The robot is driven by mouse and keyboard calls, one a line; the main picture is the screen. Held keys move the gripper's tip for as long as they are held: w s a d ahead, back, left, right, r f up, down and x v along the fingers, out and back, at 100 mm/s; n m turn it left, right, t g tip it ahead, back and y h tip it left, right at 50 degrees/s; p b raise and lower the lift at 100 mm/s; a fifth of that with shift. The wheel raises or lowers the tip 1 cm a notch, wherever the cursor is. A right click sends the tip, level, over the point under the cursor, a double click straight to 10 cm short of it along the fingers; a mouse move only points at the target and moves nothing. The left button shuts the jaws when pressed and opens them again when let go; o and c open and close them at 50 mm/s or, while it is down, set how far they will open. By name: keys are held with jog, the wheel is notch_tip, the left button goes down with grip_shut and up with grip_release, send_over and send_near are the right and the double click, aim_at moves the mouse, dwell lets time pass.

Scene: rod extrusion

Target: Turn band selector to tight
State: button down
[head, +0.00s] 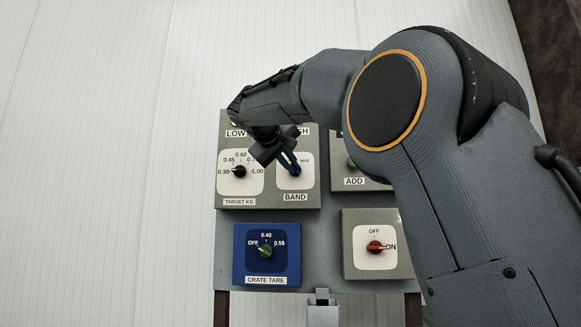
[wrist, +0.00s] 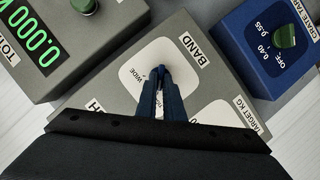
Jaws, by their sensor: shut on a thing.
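The band selector knob (wrist: 163,72) is a small dark blue knob on a white plate (wrist: 143,82) marked BAND, on a grey panel box. In the head view my gripper (head: 291,164) comes down from upper left onto the BAND plate (head: 310,182) and covers most of the knob. The knob's exact pointing cannot be told.
The black TARGET KG knob (head: 239,171) is close left of BAND. The blue CRATE TARE box (head: 240,270) and the box with a red OFF/ON knob (head: 376,247) stand below. A green ADD button (head: 351,162) is at right, partly behind my arm. A green display (wrist: 35,38) reads 0.000.

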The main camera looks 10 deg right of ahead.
dwell(0.4)
jog(key=c, duration=1.9)
grip_release()
jog(key=shift+o, duration=0.2)
jog(key=b+v, duration=0.2)
jog(key=v, duration=0.6)
jog(key=shift+b, duration=0.35)
jog(key=shift+w+f, duration=0.1)
jog(key=shift+f, duration=0.05)
